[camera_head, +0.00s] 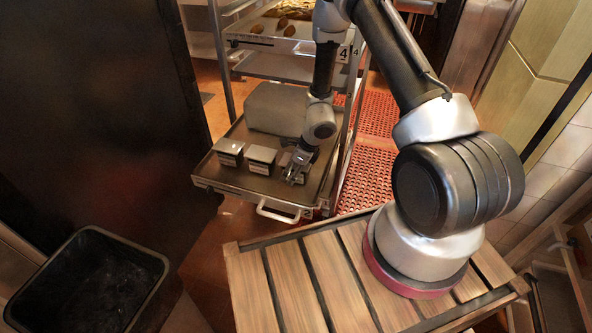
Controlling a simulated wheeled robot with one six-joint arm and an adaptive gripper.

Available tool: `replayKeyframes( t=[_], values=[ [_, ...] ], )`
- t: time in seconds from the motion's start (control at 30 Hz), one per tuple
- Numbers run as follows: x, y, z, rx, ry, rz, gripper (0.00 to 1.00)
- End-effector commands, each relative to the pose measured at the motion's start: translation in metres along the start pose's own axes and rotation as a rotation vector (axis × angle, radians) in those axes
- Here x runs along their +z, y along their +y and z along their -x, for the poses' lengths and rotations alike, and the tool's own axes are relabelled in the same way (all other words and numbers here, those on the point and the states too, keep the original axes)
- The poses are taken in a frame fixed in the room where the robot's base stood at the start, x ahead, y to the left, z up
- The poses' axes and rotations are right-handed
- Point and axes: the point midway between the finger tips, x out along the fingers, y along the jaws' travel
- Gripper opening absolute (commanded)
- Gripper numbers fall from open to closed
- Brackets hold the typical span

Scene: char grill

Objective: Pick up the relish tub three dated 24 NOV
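Small tubs with pale tops and dark, labelled fronts stand in a row near the front of a pulled-out tray (232,187). The left tub (229,148) and the middle tub (261,156) are in plain view. A third tub (285,160) at the right is partly hidden by my gripper (292,178). The label dates are too small to read. My gripper points down at the right tub, overlapping it in the picture. I cannot tell whether its fingers touch the tub or are closed.
A large grey block-shaped container (275,108) stands behind the tubs. Rack posts and an upper tray (270,42) with brown items are close around my arm. The tray's front handle (276,212) juts out. A black bin (88,285) is at lower left.

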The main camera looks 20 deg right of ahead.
Motion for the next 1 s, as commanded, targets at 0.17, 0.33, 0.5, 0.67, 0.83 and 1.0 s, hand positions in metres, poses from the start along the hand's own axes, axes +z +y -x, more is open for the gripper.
replayKeyframes(
  t=[0.17, 0.33, 0.5, 0.67, 0.83, 1.0],
  values=[
    [0.000, 0.000, 0.000, 0.001, 0.000, 0.000, 0.47],
    [0.000, 0.001, 0.000, 0.001, 0.001, 0.000, 0.37],
    [-0.001, 0.001, 0.000, 0.001, 0.001, 0.000, 0.37],
    [0.002, 0.001, 0.004, 0.001, 0.001, 0.001, 0.31],
    [0.012, 0.000, 0.027, -0.002, -0.001, 0.004, 0.02],
    [0.028, 0.000, 0.063, -0.002, -0.003, 0.005, 0.01]
  ],
)
